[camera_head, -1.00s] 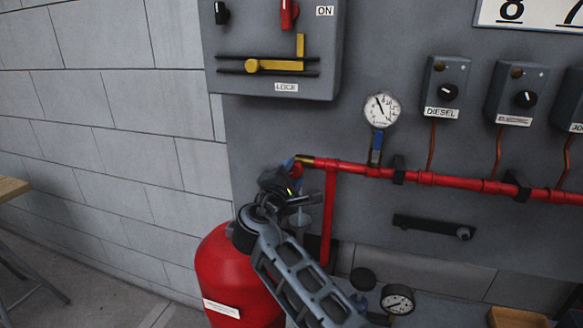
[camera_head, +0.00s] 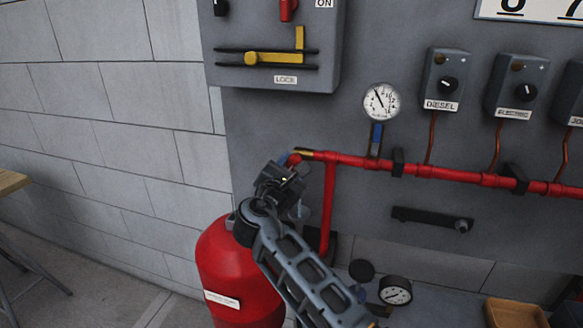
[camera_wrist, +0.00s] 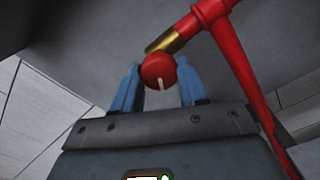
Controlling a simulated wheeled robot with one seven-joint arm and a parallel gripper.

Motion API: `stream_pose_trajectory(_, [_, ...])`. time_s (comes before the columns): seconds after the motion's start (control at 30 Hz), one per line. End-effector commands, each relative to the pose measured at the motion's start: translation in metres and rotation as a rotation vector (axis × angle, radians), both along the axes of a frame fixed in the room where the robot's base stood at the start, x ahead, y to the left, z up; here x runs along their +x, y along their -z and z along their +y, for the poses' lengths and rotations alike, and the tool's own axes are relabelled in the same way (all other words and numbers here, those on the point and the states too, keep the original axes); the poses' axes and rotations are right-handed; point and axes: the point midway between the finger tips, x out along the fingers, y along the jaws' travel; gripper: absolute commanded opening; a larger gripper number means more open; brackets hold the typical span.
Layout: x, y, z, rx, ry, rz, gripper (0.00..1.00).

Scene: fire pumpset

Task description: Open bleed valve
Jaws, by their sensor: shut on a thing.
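The bleed valve shows in the wrist view as a round red knob (camera_wrist: 158,70) with a small white mark, beside a brass fitting (camera_wrist: 168,42) at the end of the red pipe. My gripper (camera_wrist: 157,85) has its two blue fingers on either side of the red knob and is shut on it. In the head view my gripper (camera_head: 288,166) is at the left end of the red pipe, next to the brass fitting (camera_head: 311,155).
A red tank (camera_head: 235,270) stands below my arm. A pressure gauge (camera_head: 381,102) with a blue-handled valve (camera_head: 376,134) rises from the red pipe (camera_head: 440,173). A grey box with a yellow lever (camera_head: 280,58) hangs above. A lower gauge (camera_head: 395,291) sits right of my arm.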

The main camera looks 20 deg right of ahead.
Motion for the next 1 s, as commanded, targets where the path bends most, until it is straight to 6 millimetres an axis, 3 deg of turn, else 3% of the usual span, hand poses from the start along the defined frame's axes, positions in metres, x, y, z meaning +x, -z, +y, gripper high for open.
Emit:
stream_pose_trajectory(0.37, [0.0, 0.003, 0.003, -0.002, -0.005, 0.006, 0.12])
stream_pose_trajectory(0.4, [0.0, 0.003, 0.002, -0.002, -0.005, 0.006, 0.46])
stream_pose_trajectory(0.6, [0.0, 0.002, 0.001, -0.002, -0.002, 0.004, 0.65])
stream_pose_trajectory(0.87, [-0.001, 0.001, 0.001, -0.001, -0.001, 0.003, 0.66])
stream_pose_trajectory(1.0, [-0.01, 0.003, 0.009, -0.002, -0.003, 0.003, 0.66])
